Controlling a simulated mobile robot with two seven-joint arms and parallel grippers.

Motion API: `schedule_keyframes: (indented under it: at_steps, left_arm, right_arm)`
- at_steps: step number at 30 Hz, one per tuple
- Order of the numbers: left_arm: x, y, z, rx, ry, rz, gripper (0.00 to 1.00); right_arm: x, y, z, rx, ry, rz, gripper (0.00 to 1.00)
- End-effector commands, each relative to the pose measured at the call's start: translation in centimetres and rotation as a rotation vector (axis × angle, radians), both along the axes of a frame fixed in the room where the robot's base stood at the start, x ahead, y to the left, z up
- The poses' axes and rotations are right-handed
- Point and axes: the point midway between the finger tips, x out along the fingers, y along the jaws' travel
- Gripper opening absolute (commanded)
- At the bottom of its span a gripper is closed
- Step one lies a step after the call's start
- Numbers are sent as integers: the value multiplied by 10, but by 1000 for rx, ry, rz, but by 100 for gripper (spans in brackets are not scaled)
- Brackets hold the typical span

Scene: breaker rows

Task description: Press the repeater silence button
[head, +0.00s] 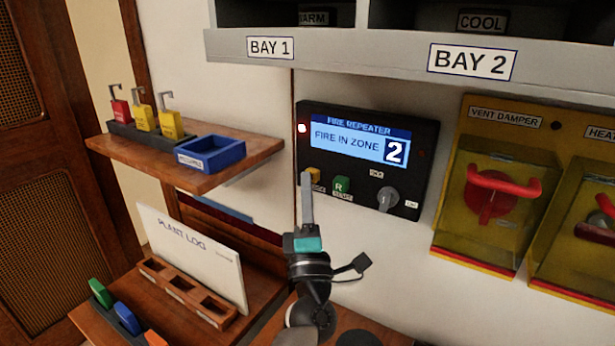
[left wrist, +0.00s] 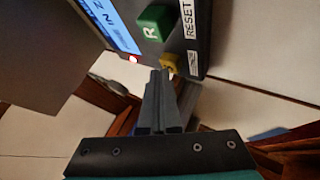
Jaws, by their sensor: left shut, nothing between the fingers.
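The fire repeater panel (head: 425,135) is a black box on the wall; its screen (head: 360,146) reads "FIRE IN ZONE 2". A small yellow button (head: 314,173) sits at its lower left, its label partly hidden by my finger. A green button (head: 341,186) marked R, labelled RESET, is right of it. My left gripper (head: 306,176) is shut and empty, its tips just beside the yellow button. In the left wrist view the shut tips (left wrist: 159,73) end at the yellow button (left wrist: 170,62); I cannot tell whether they touch. My right gripper is out of view.
A grey selector knob (head: 388,199) sits on the panel's right. A wooden shelf (head: 255,147) with padlocks and a blue tray (head: 211,153) is at left. Yellow-framed covers (head: 490,200) stand at right. A grey shelf edge (head: 390,54) overhangs the panel.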

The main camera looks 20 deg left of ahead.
Motion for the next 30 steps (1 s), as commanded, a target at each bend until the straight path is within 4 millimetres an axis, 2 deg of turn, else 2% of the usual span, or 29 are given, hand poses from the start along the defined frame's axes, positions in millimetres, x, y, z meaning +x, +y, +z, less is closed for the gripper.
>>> schedule_keyframes:
  at_steps: [11, 24, 30]
  left_arm:
    - [-6, 1, -1, 1, 3, 0, 0]
    - [-49, 7, 0, 2, 3, 1, 0]
    - [-61, 8, 0, 2, 1, 0, 0]
  right_arm:
    - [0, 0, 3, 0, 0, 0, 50]
    - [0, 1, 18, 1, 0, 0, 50]
    - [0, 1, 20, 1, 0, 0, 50]
